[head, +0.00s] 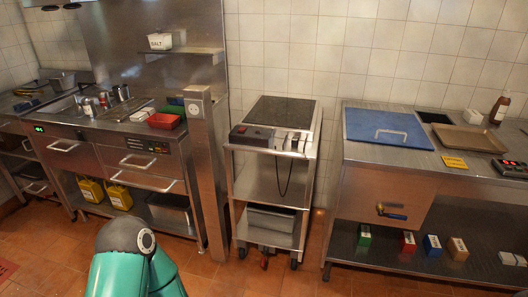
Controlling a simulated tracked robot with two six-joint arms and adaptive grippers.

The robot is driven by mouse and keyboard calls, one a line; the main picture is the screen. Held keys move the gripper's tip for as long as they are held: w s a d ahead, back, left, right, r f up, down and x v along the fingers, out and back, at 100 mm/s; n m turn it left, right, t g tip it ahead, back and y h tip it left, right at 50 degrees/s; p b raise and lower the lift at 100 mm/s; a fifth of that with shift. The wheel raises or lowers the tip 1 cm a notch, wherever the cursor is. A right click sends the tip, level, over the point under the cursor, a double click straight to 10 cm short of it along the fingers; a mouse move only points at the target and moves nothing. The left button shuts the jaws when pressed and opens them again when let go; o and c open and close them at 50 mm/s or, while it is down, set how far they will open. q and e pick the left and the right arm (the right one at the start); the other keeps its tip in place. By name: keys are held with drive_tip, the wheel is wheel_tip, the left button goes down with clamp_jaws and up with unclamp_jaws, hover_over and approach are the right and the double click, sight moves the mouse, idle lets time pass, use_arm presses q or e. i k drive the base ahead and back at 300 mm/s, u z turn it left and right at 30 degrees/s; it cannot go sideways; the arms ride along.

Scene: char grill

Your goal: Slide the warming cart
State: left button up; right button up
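The warming cart (238,195) stands on the tiled floor in the middle of the head view, between two steel counters and close to the tiled wall. It has a dark flat top plate (283,111), a front control panel with a red part (240,130), open shelves and small casters. A dark cord loop (284,178) hangs at its front. A grey bin sits on its lower shelf (271,220). Teal links of one of my arms show at the bottom left, well apart from the cart. Neither of my grippers is in view.
A steel post (206,170) stands just left of the cart. The left counter (118,131) holds a red tray (164,121). The right counter (372,152) holds a blue board (388,127) and a brown tray (468,139). Floor (300,281) in front of the cart is clear.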

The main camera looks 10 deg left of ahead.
sight(271, 121)
drive_tip(key=z, duration=0.05)
drive_tip(key=i, duration=0.85)
drive_tip(key=u, duration=0.1)
